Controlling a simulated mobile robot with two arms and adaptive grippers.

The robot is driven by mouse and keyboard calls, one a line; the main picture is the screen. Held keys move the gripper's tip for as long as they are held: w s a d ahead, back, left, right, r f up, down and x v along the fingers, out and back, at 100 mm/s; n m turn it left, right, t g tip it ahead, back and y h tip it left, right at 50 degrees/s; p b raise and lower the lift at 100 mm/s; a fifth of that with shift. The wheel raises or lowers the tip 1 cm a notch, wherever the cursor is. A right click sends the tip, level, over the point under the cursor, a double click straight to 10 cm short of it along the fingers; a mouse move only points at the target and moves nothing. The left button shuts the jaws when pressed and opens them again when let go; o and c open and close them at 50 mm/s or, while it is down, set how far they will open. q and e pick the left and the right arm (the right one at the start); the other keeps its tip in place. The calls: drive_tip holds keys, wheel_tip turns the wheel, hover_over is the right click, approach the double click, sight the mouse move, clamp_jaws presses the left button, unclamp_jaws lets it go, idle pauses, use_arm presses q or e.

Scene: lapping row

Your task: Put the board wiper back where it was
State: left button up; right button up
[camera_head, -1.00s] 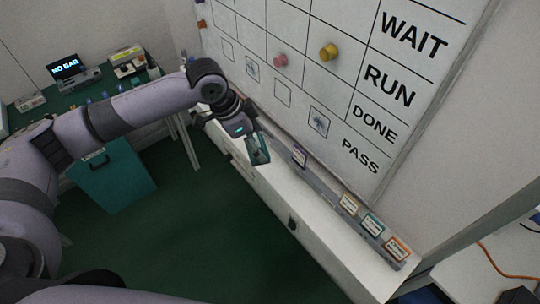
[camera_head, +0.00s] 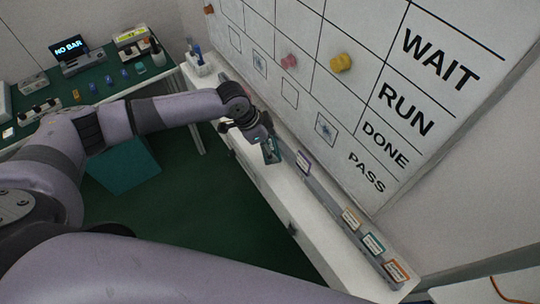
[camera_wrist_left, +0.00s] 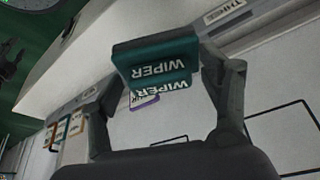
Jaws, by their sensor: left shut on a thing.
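The board wiper (camera_head: 271,151) is a teal block held beside the narrow ledge under the whiteboard. In the left wrist view the wiper (camera_wrist_left: 153,55) shows between the fingers, with the word WIPER on it twice. My left gripper (camera_head: 267,143) is shut on it; its fingers (camera_wrist_left: 165,70) stand on either side of the block. The ledge (camera_head: 325,190) runs along the board's lower edge and carries several coloured labels, such as a purple-edged one (camera_head: 303,162). I cannot tell whether the wiper touches the ledge. My right gripper is out of view.
The whiteboard (camera_head: 392,78) has a pink magnet (camera_head: 289,62) and a yellow one (camera_head: 341,62). A white cabinet (camera_head: 262,197) stands below the ledge. A green-topped bench (camera_head: 105,72) with devices and a teal bin (camera_head: 122,170) are at left. The green floor between is clear.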

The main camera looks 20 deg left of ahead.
use_arm(q)
drive_tip(key=f, duration=0.4)
drive_tip(key=shift+w, duration=0.3)
drive_tip(key=shift+f, duration=0.65)
wheel_tip(320, 180, down, 3)
drive_tip(key=shift+s+f+p, duration=0.1)
drive_tip(key=shift+p, duration=0.4)
drive_tip(key=shift+f, duration=0.2)
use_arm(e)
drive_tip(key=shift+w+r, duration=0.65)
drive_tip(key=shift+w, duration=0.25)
use_arm(q)
drive_tip(key=o, duration=1)
drive_tip(key=b+v, duration=0.1)
drive_tip(key=v, duration=1.1)
drive_tip(key=shift+b, duration=0.35)
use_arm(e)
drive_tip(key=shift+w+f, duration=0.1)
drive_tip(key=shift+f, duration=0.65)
